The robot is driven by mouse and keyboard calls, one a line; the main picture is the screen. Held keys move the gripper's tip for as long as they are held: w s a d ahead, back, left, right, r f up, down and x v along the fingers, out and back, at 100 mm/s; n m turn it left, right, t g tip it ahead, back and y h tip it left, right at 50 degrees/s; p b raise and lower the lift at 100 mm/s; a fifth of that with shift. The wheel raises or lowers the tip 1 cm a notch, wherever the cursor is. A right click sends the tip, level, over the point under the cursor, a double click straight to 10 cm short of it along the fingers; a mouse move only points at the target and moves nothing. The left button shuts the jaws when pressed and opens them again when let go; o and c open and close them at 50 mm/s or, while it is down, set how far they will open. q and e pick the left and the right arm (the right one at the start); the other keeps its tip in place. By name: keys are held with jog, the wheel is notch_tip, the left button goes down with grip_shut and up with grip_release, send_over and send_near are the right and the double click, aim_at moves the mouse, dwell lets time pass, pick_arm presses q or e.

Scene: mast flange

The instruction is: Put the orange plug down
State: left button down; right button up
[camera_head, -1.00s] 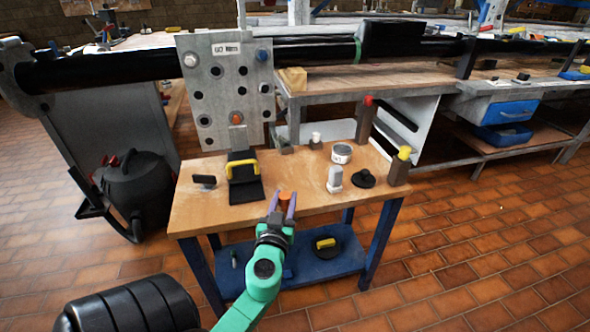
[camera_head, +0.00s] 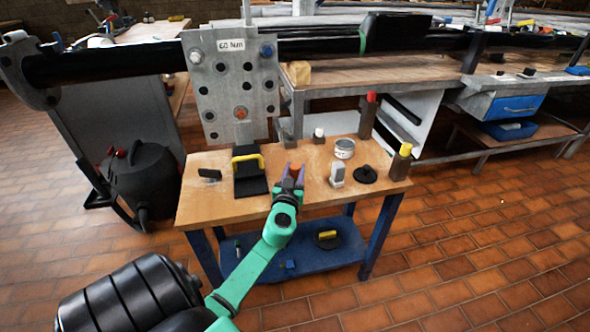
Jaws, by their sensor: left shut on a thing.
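The green left arm comes up from the bottom of the view, and the gripper is over the middle of the small wooden table (camera_head: 230,211). I cannot tell how far the plug is above the tabletop. Another orange piece (camera_head: 240,113) shows in a hole of the grey flange plate (camera_head: 232,80) behind the table. My right gripper is not in view.
Around the gripper on the table are a black block with a yellow handle (camera_head: 249,172), a grey-white block (camera_head: 337,174), a black knobbed disc (camera_head: 366,174), a tin (camera_head: 344,148) and a yellow-topped post (camera_head: 400,162). The front strip of tabletop is bare.

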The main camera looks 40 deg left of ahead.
pick_arm(q)
jog(key=shift+f, duration=0.1)
jog(key=c, duration=0.5)
grip_release()
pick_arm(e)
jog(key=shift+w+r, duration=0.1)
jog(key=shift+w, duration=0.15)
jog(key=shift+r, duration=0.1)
pick_arm(q)
jog(key=shift+r, duration=0.2)
jog(key=shift+s+d+f, duration=0.25)
jog(key=shift+s+d, duration=0.15)
jog(key=shift+s, duration=0.15)
jog(key=b+v, duration=0.2)
jog(key=v, duration=0.8)
jog(key=shift+s+r, duration=0.15)
jog(key=shift+s, duration=0.15)
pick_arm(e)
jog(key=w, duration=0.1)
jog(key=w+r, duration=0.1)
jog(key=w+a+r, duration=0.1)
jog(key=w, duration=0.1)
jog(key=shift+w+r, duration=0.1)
